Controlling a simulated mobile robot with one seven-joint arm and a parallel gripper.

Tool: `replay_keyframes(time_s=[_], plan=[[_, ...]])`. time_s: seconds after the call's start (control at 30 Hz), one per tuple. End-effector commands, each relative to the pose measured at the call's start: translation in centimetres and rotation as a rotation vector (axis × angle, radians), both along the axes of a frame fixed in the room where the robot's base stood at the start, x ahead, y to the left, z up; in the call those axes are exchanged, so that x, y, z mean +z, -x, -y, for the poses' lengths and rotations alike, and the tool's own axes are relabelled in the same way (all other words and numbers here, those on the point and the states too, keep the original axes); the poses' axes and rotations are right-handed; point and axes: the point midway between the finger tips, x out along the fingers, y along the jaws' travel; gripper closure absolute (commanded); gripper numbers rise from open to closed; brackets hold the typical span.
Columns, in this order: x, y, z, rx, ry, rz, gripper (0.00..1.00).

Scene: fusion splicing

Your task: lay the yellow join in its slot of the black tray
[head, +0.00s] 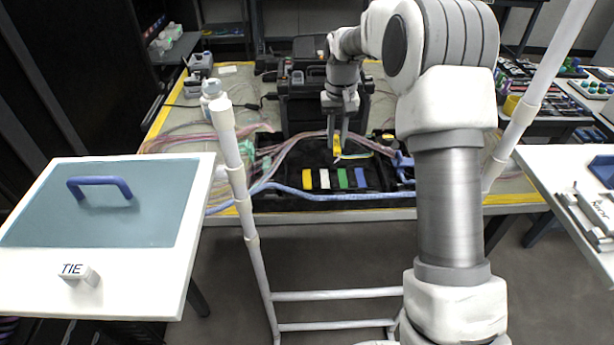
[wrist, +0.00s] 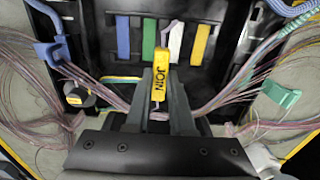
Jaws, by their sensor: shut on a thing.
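The yellow join (wrist: 159,84), lettered JOIN, is held between the two fingers of my gripper (wrist: 158,115). In the head view, the join (head: 337,146) shows as a small yellow piece at the fingertips of my gripper (head: 338,140). It is over the back part of the black tray (head: 310,156). The tray's front has a yellow strip (head: 307,180), a white strip (head: 324,179), a green strip (head: 342,178) and a blue strip (head: 359,177). In the wrist view the yellow strip (wrist: 201,42) is ahead and right of the join. I cannot tell the join's height over the tray.
Pink fibre bundles (head: 290,150) spread to both sides of the tray. A black case (head: 300,105) stands behind. A TIE-labelled panel (head: 150,255) is front left.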

Motion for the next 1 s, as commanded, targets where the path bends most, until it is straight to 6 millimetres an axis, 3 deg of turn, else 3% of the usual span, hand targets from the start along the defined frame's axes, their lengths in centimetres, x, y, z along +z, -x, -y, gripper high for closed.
replay_keyframes(time_s=[0.2, 0.33, 0.53, 0.8, 1.0], plan=[[-3.2, 1.4, -4.9, 0.005, 0.000, -0.002, 1.00], [-4.3, 1.9, -6.7, 0.003, 0.001, -0.002, 1.00], [-5.2, 2.1, -7.4, 0.000, 0.001, 0.000, 1.00], [-8.7, 2.1, -7.4, -0.001, 0.000, -0.002, 1.00], [-8.6, 2.0, -7.4, 0.000, 0.000, 0.001, 1.00]])
